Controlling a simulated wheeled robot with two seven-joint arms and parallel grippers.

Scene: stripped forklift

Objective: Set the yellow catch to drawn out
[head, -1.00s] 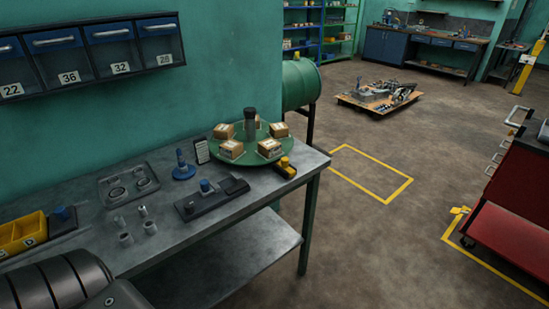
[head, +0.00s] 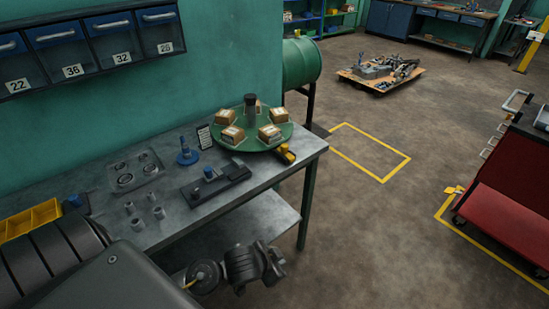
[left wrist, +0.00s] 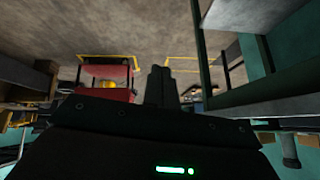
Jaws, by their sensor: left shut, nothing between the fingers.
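The yellow catch (head: 286,152) sits on a dark mount at the right end of the grey workbench, at the front right rim of the green turntable (head: 283,129). My left gripper (head: 275,264) is in front of the bench, below its top and well short of the catch, with free air between. In the left wrist view its fingers (left wrist: 160,84) are together with nothing between them. I cannot pick out the catch in that view. My right gripper is not in view.
The turntable carries several cartons and a dark centre post. A black fixture (head: 215,182) with a blue knob, a blue stand (head: 187,153) and grey cylinders stand on the bench (head: 165,215). A red trolley (head: 510,185) is at right. The floor between is clear.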

